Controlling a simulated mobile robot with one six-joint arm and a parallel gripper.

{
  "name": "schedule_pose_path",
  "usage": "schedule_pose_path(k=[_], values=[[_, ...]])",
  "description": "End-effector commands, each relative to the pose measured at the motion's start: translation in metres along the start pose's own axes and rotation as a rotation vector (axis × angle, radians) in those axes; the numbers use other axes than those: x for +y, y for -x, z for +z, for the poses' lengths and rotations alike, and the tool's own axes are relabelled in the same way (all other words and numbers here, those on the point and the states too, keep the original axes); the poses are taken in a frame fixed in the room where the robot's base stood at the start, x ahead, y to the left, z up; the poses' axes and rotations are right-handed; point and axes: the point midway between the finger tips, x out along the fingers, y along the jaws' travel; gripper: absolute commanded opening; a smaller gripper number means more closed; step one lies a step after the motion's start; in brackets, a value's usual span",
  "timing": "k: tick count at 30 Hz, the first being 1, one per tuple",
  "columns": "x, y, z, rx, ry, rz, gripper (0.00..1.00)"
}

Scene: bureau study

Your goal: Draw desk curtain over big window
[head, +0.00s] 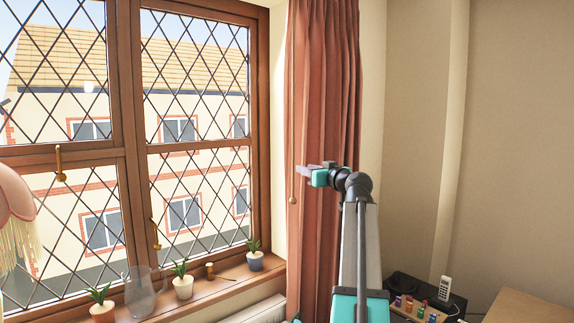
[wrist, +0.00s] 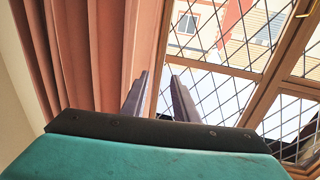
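The salmon-pink curtain (head: 322,90) hangs gathered in folds at the right side of the big window (head: 195,110), whose panes are uncovered. A thin pull cord with a small wooden bead (head: 293,199) hangs at the curtain's left edge. My gripper (head: 303,170) is in front of the curtain, just right of the cord and above the bead. In the wrist view, the two fingers of my gripper (wrist: 158,88) stand apart with nothing seen between them. The curtain (wrist: 95,55) is on the left there and the window (wrist: 240,60) on the right. I cannot make out the cord in that view.
The windowsill holds potted plants (head: 183,286), a glass vase (head: 140,292) and a small brown item (head: 210,271). A pink fringed lampshade (head: 14,200) is at the far left. At lower right are a cordless phone (head: 444,288) and a wooden tabletop (head: 515,306).

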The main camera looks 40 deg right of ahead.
Motion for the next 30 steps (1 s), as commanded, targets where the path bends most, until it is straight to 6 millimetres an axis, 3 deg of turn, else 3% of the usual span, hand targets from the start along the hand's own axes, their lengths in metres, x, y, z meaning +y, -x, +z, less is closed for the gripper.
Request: schedule_pose_path(k=[8,30], values=[[-0.004,-0.025,-0.002,-0.001,0.000,-0.005,0.27],[-0.005,-0.123,-0.002,-0.001,0.000,-0.007,0.27]])
